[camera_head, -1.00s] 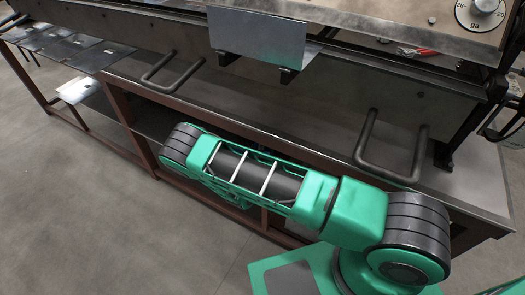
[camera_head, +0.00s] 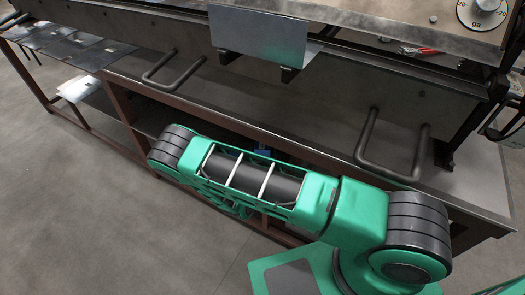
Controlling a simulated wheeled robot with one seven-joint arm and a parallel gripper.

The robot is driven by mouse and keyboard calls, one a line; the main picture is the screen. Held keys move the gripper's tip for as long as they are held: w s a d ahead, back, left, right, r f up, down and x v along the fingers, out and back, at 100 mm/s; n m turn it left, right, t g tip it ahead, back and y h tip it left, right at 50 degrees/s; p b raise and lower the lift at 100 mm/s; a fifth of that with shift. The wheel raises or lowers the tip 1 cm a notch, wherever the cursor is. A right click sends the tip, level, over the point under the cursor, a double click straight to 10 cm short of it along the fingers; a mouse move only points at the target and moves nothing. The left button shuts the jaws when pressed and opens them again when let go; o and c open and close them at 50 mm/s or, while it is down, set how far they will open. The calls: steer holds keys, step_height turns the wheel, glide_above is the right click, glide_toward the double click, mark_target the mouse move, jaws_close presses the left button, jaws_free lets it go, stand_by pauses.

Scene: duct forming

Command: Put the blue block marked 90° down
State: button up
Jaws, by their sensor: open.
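A small bit of blue (camera_head: 263,151) shows just above the top edge of my green arm, in front of the dark underside of the bench. It may be the blue block, but most of it is hidden and no 90° mark can be read. My gripper is not in view; my arm's links cover the middle of the picture.
A sheet metal piece (camera_head: 262,45) rests on the brake at the top. Two bent handles (camera_head: 173,69) and (camera_head: 391,149) stick out over the bench. Red pliers (camera_head: 418,50) and a dial (camera_head: 483,10) are at top right. Thin sheets (camera_head: 55,45) lie at the left. Open floor (camera_head: 80,210) is at lower left.

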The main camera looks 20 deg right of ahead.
steer(key=v, duration=0.7)
stand_by(0.4)
